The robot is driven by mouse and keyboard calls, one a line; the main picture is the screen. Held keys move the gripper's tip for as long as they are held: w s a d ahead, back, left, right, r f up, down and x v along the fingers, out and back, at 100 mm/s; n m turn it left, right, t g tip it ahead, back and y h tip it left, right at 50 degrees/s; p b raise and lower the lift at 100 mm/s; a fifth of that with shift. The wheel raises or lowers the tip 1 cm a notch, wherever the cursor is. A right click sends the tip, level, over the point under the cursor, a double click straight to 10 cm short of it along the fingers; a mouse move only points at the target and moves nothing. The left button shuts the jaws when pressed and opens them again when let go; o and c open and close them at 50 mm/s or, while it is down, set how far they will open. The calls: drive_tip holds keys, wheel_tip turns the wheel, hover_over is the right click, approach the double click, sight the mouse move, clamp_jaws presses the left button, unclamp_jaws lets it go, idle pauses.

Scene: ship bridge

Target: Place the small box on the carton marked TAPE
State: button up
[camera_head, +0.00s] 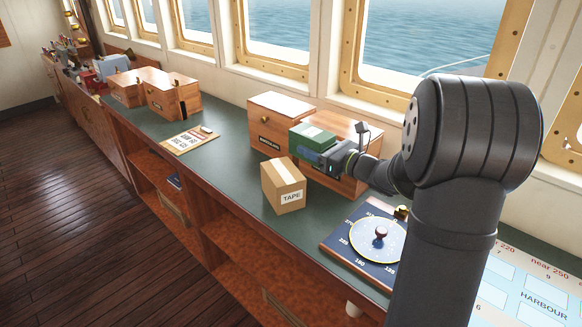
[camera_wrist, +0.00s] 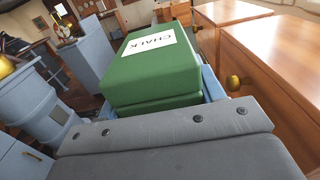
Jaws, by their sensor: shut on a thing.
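The small box (camera_head: 313,133) is green, and in the wrist view it (camera_wrist: 150,75) has a white label reading CHALK on top. My gripper (camera_head: 308,152) is shut on it and holds it in front of the wooden cabinets. The carton marked TAPE (camera_head: 279,173) is brown cardboard with a pale tape strip and stands on the green counter top. In the head view the box is apart from the carton, above it and to its right in the picture. I cannot make out the carton in the wrist view.
Wooden cabinets (camera_head: 272,108) with small knobs stand behind the carton along the windows. A blue dial board (camera_head: 345,241) lies to the carton's right. A clipboard (camera_head: 188,139) lies further left. The counter (camera_head: 232,168) left of the carton is clear.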

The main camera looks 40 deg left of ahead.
sight(294, 154)
drive_tip(key=a+f, duration=0.1)
drive_tip(key=a, duration=0.1)
drive_tip(key=s+a+f, duration=0.1)
drive_tip(key=a, duration=0.1)
drive_tip(key=s+a+f, duration=0.1)
drive_tip(key=a, duration=0.1)
drive_tip(key=shift+s+f, duration=0.15)
drive_tip(key=shift+f, duration=2.25)
drive_tip(key=shift+f, duration=0.1)
drive_tip(key=o, duration=1.2)
drive_tip(key=shift+o, duration=0.2)
drive_tip(key=shift+d, duration=0.35)
drive_tip(key=d, duration=1.1)
drive_tip(key=shift+d, duration=0.15)
